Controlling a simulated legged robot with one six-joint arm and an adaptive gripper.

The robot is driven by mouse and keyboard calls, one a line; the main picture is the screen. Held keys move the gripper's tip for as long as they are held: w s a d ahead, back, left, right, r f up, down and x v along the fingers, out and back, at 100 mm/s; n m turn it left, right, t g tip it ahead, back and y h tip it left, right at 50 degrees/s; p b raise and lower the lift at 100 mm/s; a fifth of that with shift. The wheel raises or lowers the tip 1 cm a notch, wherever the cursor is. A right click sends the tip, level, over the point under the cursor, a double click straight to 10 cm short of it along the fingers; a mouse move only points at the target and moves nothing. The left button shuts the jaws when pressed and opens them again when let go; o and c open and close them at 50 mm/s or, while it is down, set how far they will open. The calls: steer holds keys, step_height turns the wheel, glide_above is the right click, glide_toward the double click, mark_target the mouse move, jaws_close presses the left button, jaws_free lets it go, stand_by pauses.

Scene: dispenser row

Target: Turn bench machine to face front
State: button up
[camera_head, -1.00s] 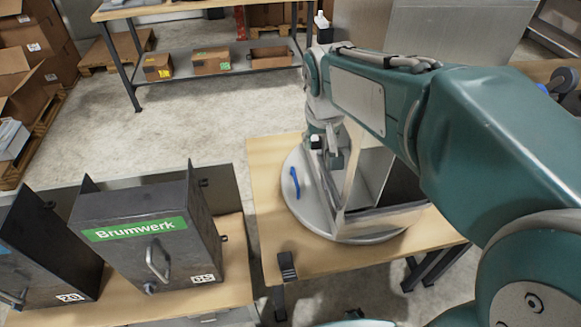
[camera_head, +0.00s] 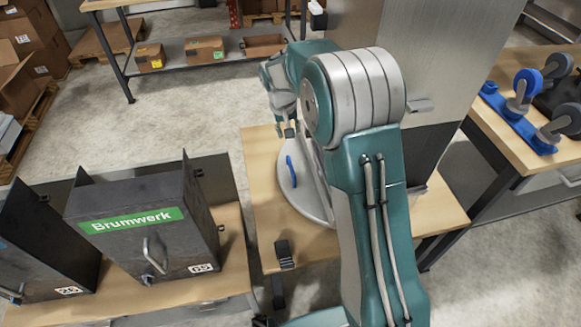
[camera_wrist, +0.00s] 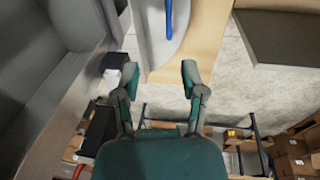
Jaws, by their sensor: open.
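The bench machine (camera_head: 430,60) is a tall steel-panelled unit with a dark lower part. It stands on a round grey turntable (camera_head: 318,208) on a wooden bench, and my arm hides much of it. A blue handle (camera_head: 291,170) is upright near the turntable's left edge; it also shows at the top of the wrist view (camera_wrist: 168,20). My gripper (camera_head: 287,131) is beyond the handle, at the bench's far side. In the wrist view my gripper (camera_wrist: 160,80) is open, with nothing between its fingers and the handle ahead of it, apart.
Dark Brumwerk machines (camera_head: 145,225) stand on the left bench. A small black block (camera_head: 284,253) sits at the near bench edge. Blue caster parts (camera_head: 520,115) lie on a right-hand bench. A shelf with boxes (camera_head: 205,50) is behind, with clear floor before it.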

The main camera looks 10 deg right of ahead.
steer(key=g, duration=0.1)
glide_toward(291, 169)
steer(key=f, duration=0.3)
steer(key=d+f, duration=0.1)
steer(key=f, duration=0.5)
steer(key=shift+d, duration=0.25)
steer(key=shift+r, duration=0.1)
jaws_close()
